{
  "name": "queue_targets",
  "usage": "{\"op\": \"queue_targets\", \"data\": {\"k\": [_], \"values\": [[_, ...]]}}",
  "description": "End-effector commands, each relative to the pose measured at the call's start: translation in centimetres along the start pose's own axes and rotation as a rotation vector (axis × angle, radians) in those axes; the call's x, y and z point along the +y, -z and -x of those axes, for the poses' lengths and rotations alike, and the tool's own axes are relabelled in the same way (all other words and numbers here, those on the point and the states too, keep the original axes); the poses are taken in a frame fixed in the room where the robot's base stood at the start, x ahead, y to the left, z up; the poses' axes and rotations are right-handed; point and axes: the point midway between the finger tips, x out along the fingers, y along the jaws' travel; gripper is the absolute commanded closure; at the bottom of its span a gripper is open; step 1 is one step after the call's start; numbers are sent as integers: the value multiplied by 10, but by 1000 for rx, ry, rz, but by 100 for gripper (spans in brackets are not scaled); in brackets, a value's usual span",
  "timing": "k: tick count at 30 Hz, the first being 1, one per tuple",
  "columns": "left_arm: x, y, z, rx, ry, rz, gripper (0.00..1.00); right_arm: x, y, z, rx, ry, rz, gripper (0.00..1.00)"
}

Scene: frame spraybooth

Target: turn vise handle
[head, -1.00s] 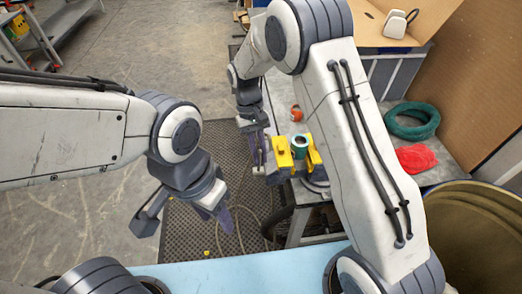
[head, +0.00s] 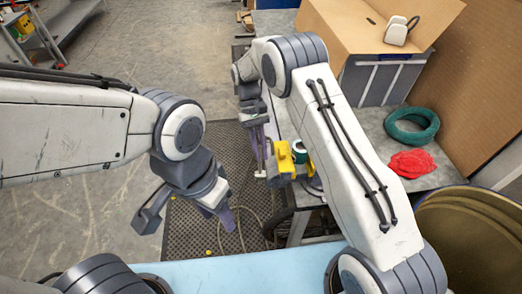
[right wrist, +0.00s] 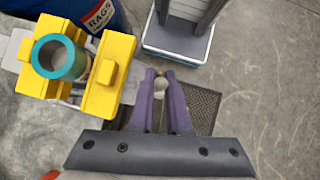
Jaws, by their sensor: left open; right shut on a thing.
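The yellow vise (head: 282,164) stands on the edge of the grey bench, with a teal ring-shaped piece (head: 299,152) between its jaws. In the right wrist view the vise (right wrist: 112,75) and teal piece (right wrist: 57,58) are at the upper left. My right gripper (head: 258,143) is beside the vise's left side, its purple fingers shut on the vise handle. In the right wrist view the fingers (right wrist: 161,76) close on a small pale end of the handle; most of the handle is hidden. My left gripper (head: 185,213) is open and empty, over the floor at left.
A teal coil (head: 411,127) and a red cloth (head: 412,163) lie on the bench. A cardboard box (head: 345,30) stands behind, and a large round drum (head: 470,235) is at lower right. A blue RAGS bin (right wrist: 95,14) shows in the right wrist view. Open floor lies left.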

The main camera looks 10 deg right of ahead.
Motion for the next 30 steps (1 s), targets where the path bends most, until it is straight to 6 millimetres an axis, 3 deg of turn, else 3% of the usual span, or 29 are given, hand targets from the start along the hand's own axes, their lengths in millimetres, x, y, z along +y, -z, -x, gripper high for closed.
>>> {"op": "queue_targets", "data": {"k": [1, 2, 3, 4, 17, 30], "values": [[0, 0, 0, 0, 0, 0, 50, -2, 1, 1, 6, 3, 1, 100], [0, 0, 0, 0, 0, 0, 50, -2, 1, 1, 6, 3, 1, 78], [0, 0, 0, 0, 0, 0, 50, -2, 1, 1, 6, 3, 1, 62], [0, 0, 0, 0, 0, 0, 50, -2, 1, 1, 6, 2, 1, 55], [0, 0, -5, 0, 0, 1, 50, 0, 3, 7, 7, 1, 0, 55], [-2, -2, -29, 0, 0, 5, 50, 0, 3, 76, 8, 2, 1, 55]]}}
